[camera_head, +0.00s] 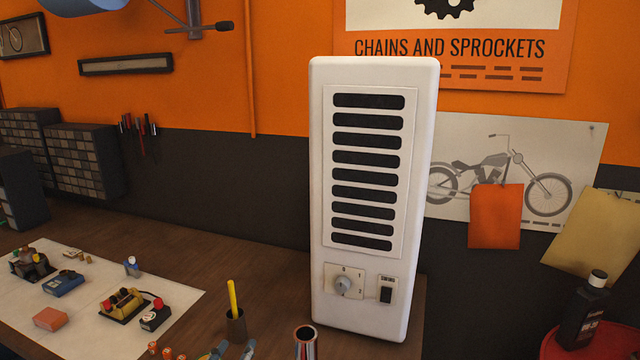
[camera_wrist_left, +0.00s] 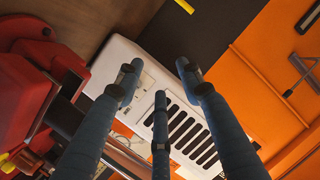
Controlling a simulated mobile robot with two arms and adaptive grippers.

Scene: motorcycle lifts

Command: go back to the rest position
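My left gripper (camera_wrist_left: 160,82) shows in the left wrist view with its three blue-grey fingers spread apart and nothing between them. Beyond the fingers is the white heater (camera_wrist_left: 115,62), seen tilted. In the head view, two blue-grey tips that look like my left gripper (camera_head: 233,351) just enter at the bottom edge, in front of the heater (camera_head: 370,180). The heater stands upright on the workbench, with dark slots, a knob (camera_head: 343,285) and a black switch (camera_head: 386,291) low on its front. My right gripper is in neither view.
A dark cup (camera_head: 236,328) with a yellow pencil and a shiny metal cylinder (camera_head: 305,343) stand near the bench front. A pale mat (camera_head: 85,330) with small parts lies left. A dark bottle (camera_head: 583,315) stands on a red drum (camera_head: 612,342) at right.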

